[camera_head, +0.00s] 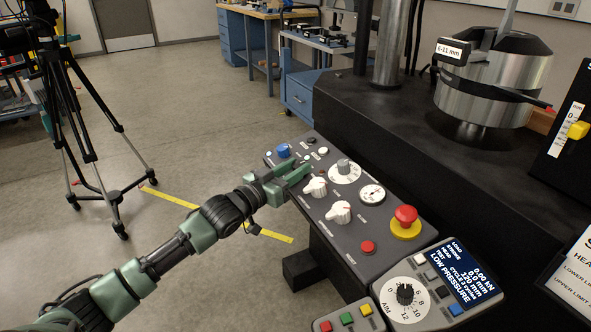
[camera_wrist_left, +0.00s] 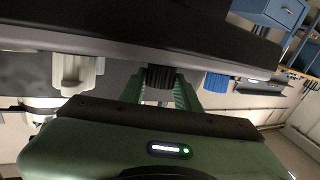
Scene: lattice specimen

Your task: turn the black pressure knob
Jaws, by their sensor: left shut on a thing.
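A black ribbed knob (camera_wrist_left: 160,77) shows in the left wrist view, standing out from the dark panel between my two green fingers. My left gripper (camera_wrist_left: 161,92) is shut on it, one finger on each side. In the head view my left gripper (camera_head: 300,173) is at the upper left part of the grey control panel (camera_head: 340,248), and it hides the knob there. The knob's markings and angle cannot be read. My right gripper is not in view.
Close by are a blue knob (camera_head: 283,151), white knobs (camera_head: 339,212) and a grey knob on a white dial (camera_head: 344,167). A red emergency button (camera_head: 405,216) and another black knob (camera_head: 405,293) lie farther right. A tripod (camera_head: 70,120) stands at left.

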